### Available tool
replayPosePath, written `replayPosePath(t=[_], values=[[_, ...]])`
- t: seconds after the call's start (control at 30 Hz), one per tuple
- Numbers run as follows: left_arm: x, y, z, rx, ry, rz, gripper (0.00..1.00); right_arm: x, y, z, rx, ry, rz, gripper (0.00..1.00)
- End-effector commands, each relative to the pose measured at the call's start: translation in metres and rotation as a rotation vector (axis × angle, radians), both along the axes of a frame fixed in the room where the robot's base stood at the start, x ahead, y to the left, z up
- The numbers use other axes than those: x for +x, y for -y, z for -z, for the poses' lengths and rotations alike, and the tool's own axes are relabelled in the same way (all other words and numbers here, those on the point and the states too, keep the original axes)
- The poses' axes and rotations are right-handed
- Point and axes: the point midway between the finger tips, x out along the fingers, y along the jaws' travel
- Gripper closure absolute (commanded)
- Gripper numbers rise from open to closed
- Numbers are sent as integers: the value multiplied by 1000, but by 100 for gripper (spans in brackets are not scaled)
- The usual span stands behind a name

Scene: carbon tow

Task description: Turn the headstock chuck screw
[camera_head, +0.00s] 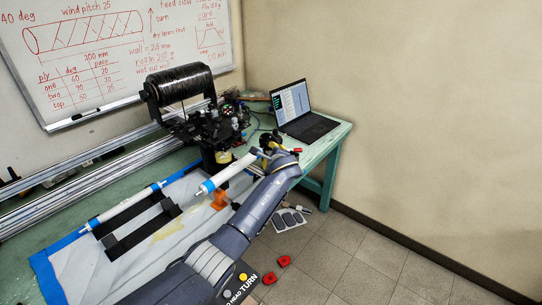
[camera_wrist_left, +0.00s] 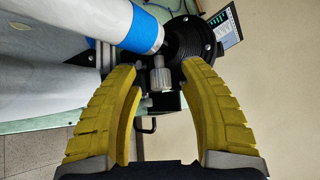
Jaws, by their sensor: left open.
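The headstock chuck (camera_wrist_left: 190,45) is a dark round part at the end of a white tube (camera_wrist_left: 75,20) with a blue band. A small grey knurled screw (camera_wrist_left: 158,76) stands out below the chuck in the left wrist view. My left gripper (camera_wrist_left: 163,80) is open, with its yellow fingers on either side of the screw and a visible gap on each side. In the head view the left gripper (camera_head: 275,152) is at the upper right end of the white tube (camera_head: 228,172), and the arm and gripper mostly hide the chuck there. My right gripper is not in view.
A laptop (camera_head: 302,108) stands on the green bench (camera_head: 325,140) beyond the gripper. A black tow spool (camera_head: 180,83) and its carriage stand behind the tube. An orange part (camera_head: 219,200) is beside the arm. Red pieces (camera_head: 284,261) lie on the floor.

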Motion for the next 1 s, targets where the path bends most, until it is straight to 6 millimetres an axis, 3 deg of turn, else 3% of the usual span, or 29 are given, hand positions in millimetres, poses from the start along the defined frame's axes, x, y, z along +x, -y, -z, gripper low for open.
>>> replayPosePath(t=[0.23,0.7,1.0], values=[[-9,3,-3,-3,0,2,57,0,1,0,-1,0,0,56],[-54,8,-23,-3,0,0,57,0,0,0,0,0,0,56],[-67,9,-29,-1,0,0,57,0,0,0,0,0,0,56]])
